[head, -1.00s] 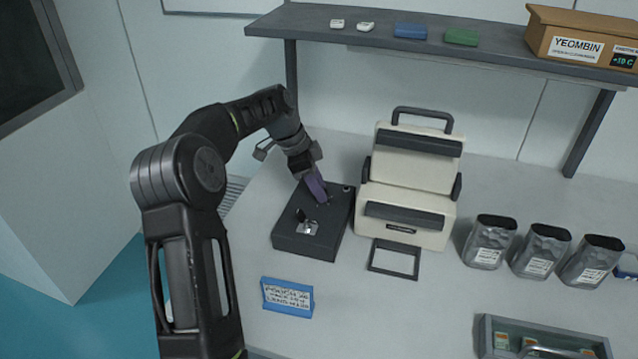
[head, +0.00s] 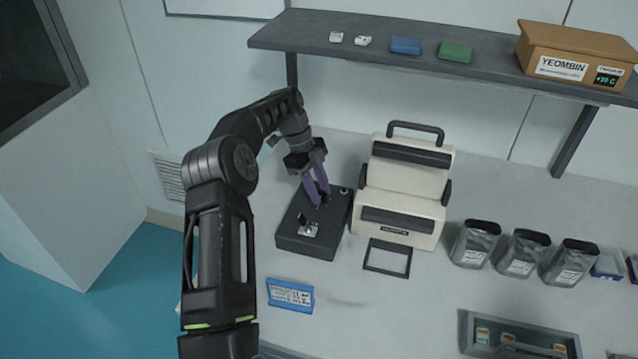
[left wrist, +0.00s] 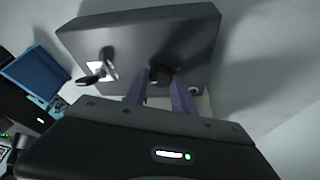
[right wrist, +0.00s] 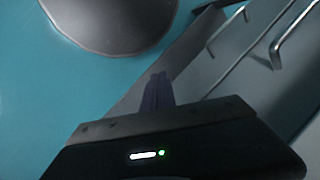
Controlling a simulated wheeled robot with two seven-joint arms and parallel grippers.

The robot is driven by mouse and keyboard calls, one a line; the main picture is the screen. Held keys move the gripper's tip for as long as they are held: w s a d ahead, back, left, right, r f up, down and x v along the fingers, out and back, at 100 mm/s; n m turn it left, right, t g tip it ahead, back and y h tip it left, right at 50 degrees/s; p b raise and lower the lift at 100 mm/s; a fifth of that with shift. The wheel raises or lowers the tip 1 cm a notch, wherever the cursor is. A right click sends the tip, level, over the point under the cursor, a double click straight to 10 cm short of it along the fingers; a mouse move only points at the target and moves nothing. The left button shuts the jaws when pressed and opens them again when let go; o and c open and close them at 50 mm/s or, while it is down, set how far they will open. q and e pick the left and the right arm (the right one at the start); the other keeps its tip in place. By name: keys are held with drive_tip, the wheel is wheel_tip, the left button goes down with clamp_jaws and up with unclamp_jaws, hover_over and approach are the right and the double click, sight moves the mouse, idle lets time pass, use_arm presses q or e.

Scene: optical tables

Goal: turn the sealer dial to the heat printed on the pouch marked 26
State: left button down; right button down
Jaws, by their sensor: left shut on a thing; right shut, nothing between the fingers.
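The sealer (head: 405,190) is a cream machine with dark bars and a top handle. A dark control box (head: 287,240) sits left of it. The dial (left wrist: 160,74) is a dark round knob on that box, between the purple fingers of my left gripper (head: 320,200). That gripper is shut on the dial; its fingers hide the dial's markings. Three grey pouches (head: 475,245), (head: 520,253), (head: 571,263) stand right of the sealer; their white labels are too small to read, so I cannot tell which is 26. My right gripper (right wrist: 157,92) is shut and empty, away from the table.
A lever switch on a metal plate (head: 308,230) is on the control box. A black frame (head: 388,270) lies before the sealer. A blue sign (head: 290,295) is in front. A grey tray (head: 466,335) is front right. A shelf (head: 330,52) overhangs the back.

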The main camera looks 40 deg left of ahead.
idle(0.3)
use_arm(q)
drive_tip(key=c, duration=1.1)
unclamp_jaws()
drive_tip(key=shift+o, duration=0.2)
